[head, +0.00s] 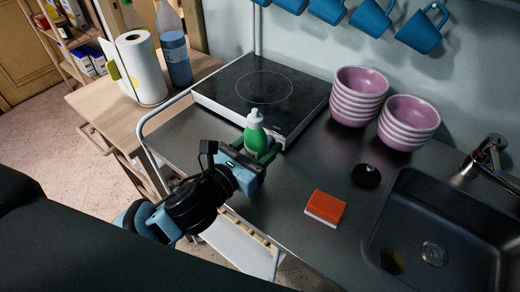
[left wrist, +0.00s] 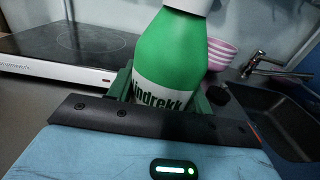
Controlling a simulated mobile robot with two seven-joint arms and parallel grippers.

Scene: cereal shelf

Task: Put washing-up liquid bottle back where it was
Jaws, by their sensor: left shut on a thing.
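The washing-up liquid bottle (head: 255,133) is green with a white cap, and stands upright over the steel counter just in front of the hob. It also shows large in the left wrist view (left wrist: 170,62), with a white label partly hidden by the gripper. My left gripper (head: 262,154) is shut on the bottle's body, with a finger on each side. The bottle's base is hidden, so I cannot tell whether it touches the counter. My right gripper is not in view.
A black hob (head: 262,88) lies behind the bottle. An orange sponge (head: 325,207), a black round stopper (head: 366,176), stacked pink bowls (head: 358,95) and a sink (head: 440,235) are to the right. A paper roll (head: 142,70) and blue-labelled bottle (head: 176,58) stand left.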

